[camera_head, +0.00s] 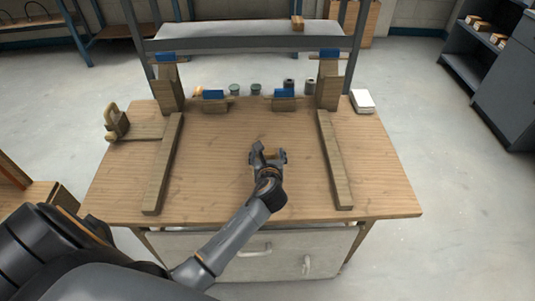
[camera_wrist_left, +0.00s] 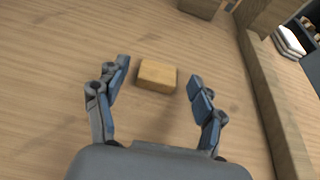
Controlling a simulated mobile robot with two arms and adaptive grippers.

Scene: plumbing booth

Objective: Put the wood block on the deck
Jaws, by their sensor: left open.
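The wood block (camera_wrist_left: 157,76) is a small tan block lying flat on the wooden table top, seen in the left wrist view. My left gripper (camera_wrist_left: 159,70) is open, with one finger on each side of the block and gaps between fingers and block. In the head view my left gripper (camera_head: 268,154) is low over the middle of the table, and the block is not clearly visible there. A raised grey shelf (camera_head: 230,43) spans the back, possibly the deck; another small wood block (camera_head: 297,23) sits on it. My right gripper is not in view.
Two long wooden rails (camera_head: 163,165) (camera_head: 335,160) flank the gripper. Wooden posts and blue-topped clamps (camera_head: 213,95) stand along the back with several small cups. A white stack (camera_head: 362,101) lies at back right. The table around the gripper is clear.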

